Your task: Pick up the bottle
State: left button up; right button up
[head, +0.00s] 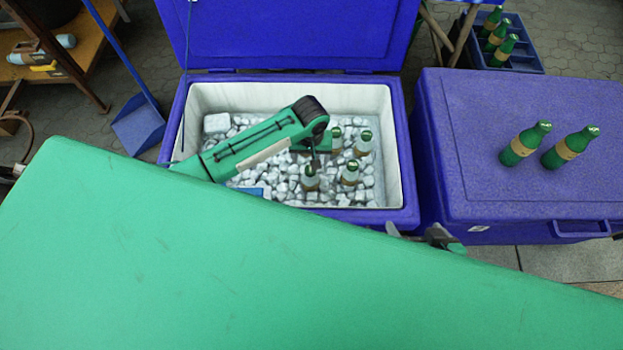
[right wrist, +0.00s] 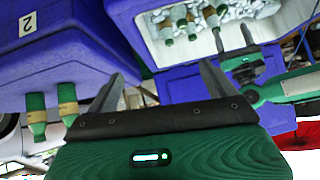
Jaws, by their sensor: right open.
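Several green bottles with tan labels stand in the ice of the open blue cooler (head: 408,160): one at front left (head: 310,180), one at front right (head: 349,175), others behind (head: 363,145). My left gripper (head: 315,160) reaches down over the ice, close to the front-left bottle; contact cannot be told. In the right wrist view its two fingers (right wrist: 233,38) look apart, with no bottle seen between them. My right gripper (right wrist: 162,85) is open and empty. In the head view it (head: 415,233) shows at the cooler's front right corner, partly hidden by the green surface.
Two bottles (head: 518,146) (head: 568,148) stand on the closed blue cooler (head: 460,120) at right. A blue crate (head: 525,62) with bottles is behind. A large green surface (head: 250,270) fills the foreground. A blue dustpan (head: 138,125) stands left.

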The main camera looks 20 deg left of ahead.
aim_at(310, 170)
pick_arm(q)
notch_tip(310, 170, down, 4)
jog(key=shift+f+b, duration=0.25)
jog(key=shift+b, duration=0.3)
jog(key=shift+f, duration=0.7)
jog(key=shift+f+b, duration=1)
jog(key=shift+f, duration=0.65)
jog(key=shift+f+b, duration=0.3)
jog(key=shift+f, duration=0.65)
grip_shut()
pick_arm(e)
jog(key=w+a+r+t+y, duration=0.2)
jog(key=a+t+y, duration=0.1)
jog(key=a+t, duration=0.3)
jog(key=shift+w+r, duration=0.25)
